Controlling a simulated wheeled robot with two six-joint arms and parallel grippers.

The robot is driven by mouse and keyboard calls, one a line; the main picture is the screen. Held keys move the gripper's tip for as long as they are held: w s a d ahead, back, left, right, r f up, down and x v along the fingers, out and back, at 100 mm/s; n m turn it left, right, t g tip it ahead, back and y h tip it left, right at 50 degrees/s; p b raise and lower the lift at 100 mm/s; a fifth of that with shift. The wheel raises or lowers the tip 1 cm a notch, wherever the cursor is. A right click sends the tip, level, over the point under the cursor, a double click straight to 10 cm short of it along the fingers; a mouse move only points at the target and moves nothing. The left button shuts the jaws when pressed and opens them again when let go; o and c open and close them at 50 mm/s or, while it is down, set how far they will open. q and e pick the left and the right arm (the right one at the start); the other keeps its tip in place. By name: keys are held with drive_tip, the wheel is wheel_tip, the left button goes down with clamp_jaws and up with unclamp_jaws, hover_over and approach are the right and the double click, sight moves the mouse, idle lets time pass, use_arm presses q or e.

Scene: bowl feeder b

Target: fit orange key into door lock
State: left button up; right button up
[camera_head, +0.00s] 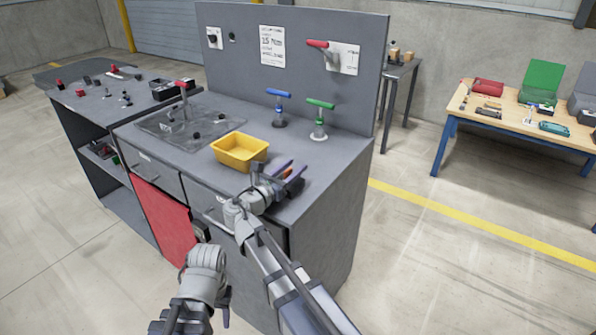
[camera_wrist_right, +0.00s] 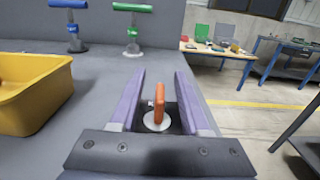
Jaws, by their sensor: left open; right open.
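The orange key (camera_wrist_right: 158,102) stands upright on a pale round base on the grey bench top, near its front right corner. It also shows small in the head view (camera_head: 287,173). My right gripper (camera_wrist_right: 160,95) is open, with its purple fingers on either side of the key; I see gaps and no clear contact. In the head view the right gripper (camera_head: 288,169) is over the same corner. The red door (camera_head: 160,220) is on the bench's front. A dark fitting (camera_head: 201,231) is beside its right edge; whether it is the lock is unclear. My left wrist is low in front; its fingers are hidden.
A yellow bin (camera_head: 240,152) stands left of the key. Blue-handled (camera_head: 279,106) and green-handled (camera_head: 319,118) posts stand behind it. A grey upright panel (camera_head: 285,60) closes off the back. A wooden table (camera_head: 510,120) is far right, with open floor between.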

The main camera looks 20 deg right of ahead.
drive_tip(key=shift+w+d, duration=0.35)
drive_tip(key=shift+d, duration=0.15)
drive_tip(key=shift+s+a+r, duration=0.1)
drive_tip(key=shift+a, duration=0.2)
drive_tip(key=shift+c, duration=0.3)
drive_tip(key=shift+d, duration=0.15)
drive_tip(key=c, duration=0.3)
clamp_jaws()
